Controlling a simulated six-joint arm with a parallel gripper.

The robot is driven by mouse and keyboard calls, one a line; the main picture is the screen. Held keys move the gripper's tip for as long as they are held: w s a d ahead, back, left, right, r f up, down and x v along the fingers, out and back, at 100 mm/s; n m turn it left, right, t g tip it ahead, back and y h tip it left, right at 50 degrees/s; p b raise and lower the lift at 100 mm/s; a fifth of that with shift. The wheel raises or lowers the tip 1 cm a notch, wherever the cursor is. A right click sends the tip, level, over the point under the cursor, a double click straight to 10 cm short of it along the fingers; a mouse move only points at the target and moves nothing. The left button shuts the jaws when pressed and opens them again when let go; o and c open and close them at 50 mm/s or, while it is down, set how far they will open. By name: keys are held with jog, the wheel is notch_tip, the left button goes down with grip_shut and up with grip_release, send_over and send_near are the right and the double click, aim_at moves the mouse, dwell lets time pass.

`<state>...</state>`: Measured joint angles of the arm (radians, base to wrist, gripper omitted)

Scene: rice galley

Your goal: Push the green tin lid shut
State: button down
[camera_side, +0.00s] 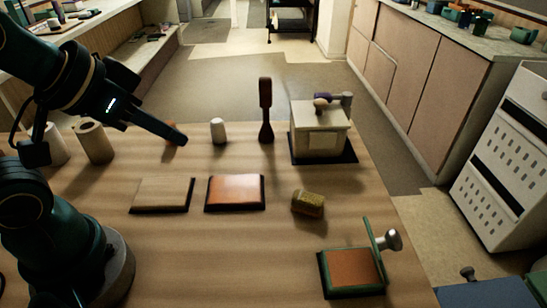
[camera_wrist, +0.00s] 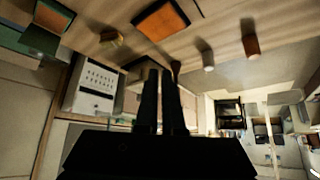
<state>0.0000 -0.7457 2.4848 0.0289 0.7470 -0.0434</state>
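The green tin (camera_side: 322,279) stands at the near right of the table, with a brown-orange inside. Its green lid (camera_side: 372,252) is open and stands nearly upright at the tin's right side, with a pale knob (camera_side: 393,240) facing right. In the wrist view the green tin (camera_wrist: 42,38) is at the upper left. My gripper (camera_side: 181,138) is above the far left of the table, well apart from the tin. In the wrist view its two dark fingers (camera_wrist: 160,74) lie close together with nothing seen between them; it looks shut.
An orange-topped block (camera_side: 235,192) and a wooden-topped block (camera_side: 163,194) lie mid-table. A yellowish sponge (camera_side: 309,203) lies behind the tin. A cream box (camera_side: 320,141), a dark spatula (camera_side: 266,110) and a white shaker (camera_side: 218,131) stand at the back. The front middle is clear.

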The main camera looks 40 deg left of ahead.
jog(key=w+d+r+t, duration=0.1)
jog(key=w+r+t, duration=0.25)
jog(key=w, duration=0.25)
jog(key=m+g+h, duration=0.2)
jog(key=m+h, duration=0.7)
send_over(393, 233)
jog(key=s+a, duration=0.3)
jog(key=s, duration=0.1)
notch_tip(393, 233, down, 6)
jog(key=shift+w+d+f, duration=0.5)
jog(key=shift+w+f, duration=0.2)
jog(key=shift+f, duration=0.35)
jog(key=shift+w+d+f, duration=0.5)
jog(key=shift+w+f, duration=0.15)
jog(key=shift+f, duration=0.4)
jog(key=shift+w+d+f, duration=0.5)
jog(key=shift+w+f, duration=0.2)
jog(key=shift+f, duration=0.35)
